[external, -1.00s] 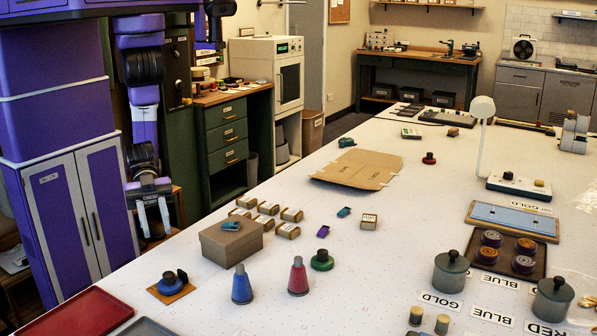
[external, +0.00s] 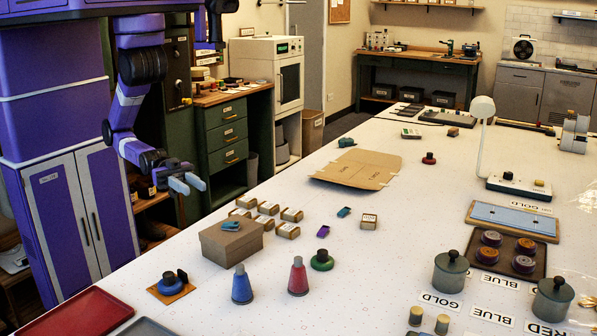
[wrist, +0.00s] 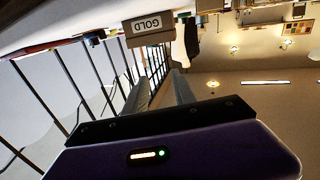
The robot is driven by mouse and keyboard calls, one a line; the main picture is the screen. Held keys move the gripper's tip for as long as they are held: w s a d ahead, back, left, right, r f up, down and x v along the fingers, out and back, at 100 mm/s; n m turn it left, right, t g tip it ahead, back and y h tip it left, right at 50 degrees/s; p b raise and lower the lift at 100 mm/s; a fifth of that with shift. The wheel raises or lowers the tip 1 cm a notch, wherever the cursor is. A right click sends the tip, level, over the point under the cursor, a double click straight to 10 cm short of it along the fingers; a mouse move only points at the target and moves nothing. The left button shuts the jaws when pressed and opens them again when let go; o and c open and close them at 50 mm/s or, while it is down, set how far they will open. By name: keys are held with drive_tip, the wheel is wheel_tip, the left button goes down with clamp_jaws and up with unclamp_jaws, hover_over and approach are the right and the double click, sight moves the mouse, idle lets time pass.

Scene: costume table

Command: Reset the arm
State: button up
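My gripper (external: 188,184) is at the left side of the table in the external view, near its left edge and left of the brown box. It points to the right, roughly level, with its two pale fingers apart and nothing between them. My purple and black arm bends down from the shoulder and forward at the elbow. In the wrist view the grey fingers (wrist: 158,92) reach away from the camera, seen from a tilted angle. The white table (external: 330,215) fills the middle and right of the external view.
A brown box (external: 230,243) with a blue item on top stands near the gripper's side of the table. Small labelled boxes (external: 268,208), a blue cone (external: 241,285) and a red cone (external: 298,277) stand nearby. A GOLD label (wrist: 147,24) shows in the wrist view.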

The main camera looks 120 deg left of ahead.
drive_tip(key=s+a+f+n+g+y, duration=0.2)
drive_tip(key=s+a+f+y, duration=0.3)
drive_tip(key=s+a, duration=0.6)
drive_tip(key=shift+s+f+n, duration=0.4)
drive_tip(key=shift+s+n, duration=0.1)
drive_tip(key=shift+s, duration=0.3)
